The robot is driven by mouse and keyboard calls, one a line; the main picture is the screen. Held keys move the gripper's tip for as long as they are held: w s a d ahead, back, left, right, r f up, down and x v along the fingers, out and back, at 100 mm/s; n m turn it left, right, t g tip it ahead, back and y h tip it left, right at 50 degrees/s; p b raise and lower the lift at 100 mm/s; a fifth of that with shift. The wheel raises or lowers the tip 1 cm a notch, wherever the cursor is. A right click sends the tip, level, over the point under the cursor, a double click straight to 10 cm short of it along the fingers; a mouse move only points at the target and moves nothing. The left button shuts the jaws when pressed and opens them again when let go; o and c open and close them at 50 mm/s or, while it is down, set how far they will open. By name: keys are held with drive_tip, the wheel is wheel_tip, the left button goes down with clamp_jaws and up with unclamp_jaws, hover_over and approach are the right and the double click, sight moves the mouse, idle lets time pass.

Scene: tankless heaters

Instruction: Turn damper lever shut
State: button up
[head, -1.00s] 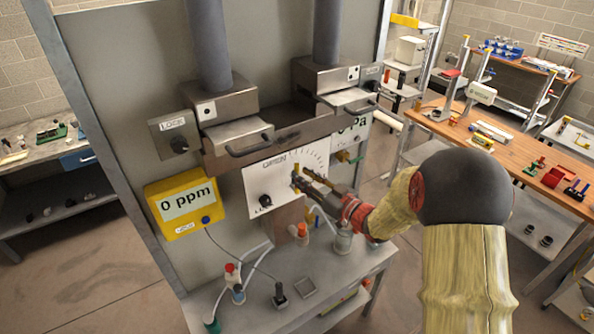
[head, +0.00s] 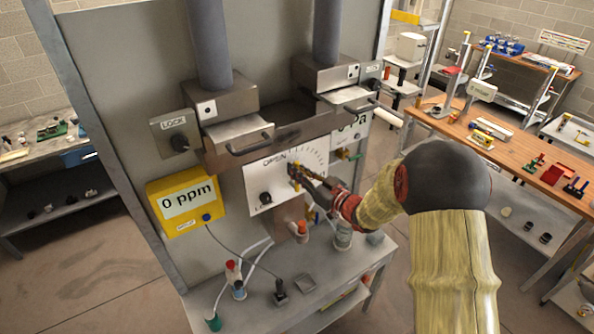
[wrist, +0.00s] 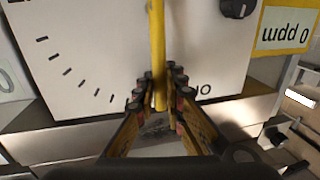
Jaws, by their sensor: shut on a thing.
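The damper lever is a thin yellow bar on a white dial plate marked OPEN (head: 257,178). In the wrist view the lever (wrist: 157,45) stands straight along the picture between my fingers. The plate (wrist: 85,45) fills the background there, with dark tick marks at left. My gripper (wrist: 160,90) is shut on the lever, with dark fingertip pads on both sides of it. In the head view my gripper (head: 293,174) reaches the plate from the right and covers much of the lever. The lever's pivot is hard to make out.
A yellow 0 ppm meter (head: 187,203) hangs left of the plate. A metal hood ledge with handles (head: 250,145) juts out above. Below, a grey bench (head: 330,285) holds bottles and tubing. A wooden table (head: 520,155) with tools stands at right.

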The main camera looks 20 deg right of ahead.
clamp_jaws()
drive_tip(key=shift+d, duration=0.1)
idle(0.4)
drive_tip(key=d+m+b, duration=0.1)
drive_tip(key=m, duration=0.1)
drive_tip(key=w+d+f+m+t+b, duration=0.1)
drive_tip(key=d+m, duration=0.1)
drive_tip(key=m, duration=0.1)
drive_tip(key=d+f+m+b, duration=0.1)
drive_tip(key=m+b, duration=0.1)
drive_tip(key=shift+w+d+m, duration=0.25)
drive_tip(key=shift+d+m, duration=0.1)
drive_tip(key=shift+m, duration=0.05)
drive_tip(key=m, duration=0.1)
drive_tip(key=d+f+m+b, duration=0.1)
drive_tip(key=f+m+t, duration=0.1)
drive_tip(key=m, duration=0.1)
drive_tip(key=shift+w+d+b, duration=0.3)
drive_tip(key=shift+d+b, duration=0.05)
drive_tip(key=shift+b, duration=0.05)
drive_tip(key=shift+w+d+f+m+t+h+b, duration=0.15)
drive_tip(key=shift+f+m+h+b, duration=0.15)
drive_tip(key=shift+m, duration=0.45)
drive_tip(key=shift+s+d+f+m+t+h+b, duration=0.15)
drive_tip(key=shift+d+f+m+t+h, duration=0.1)
drive_tip(key=shift+f+m, duration=0.35)
drive_tip(key=shift+w+d+f+m+t+h+b, duration=0.15)
drive_tip(key=shift+f+m+h+b, duration=0.1)
drive_tip(key=shift+m, duration=0.6)
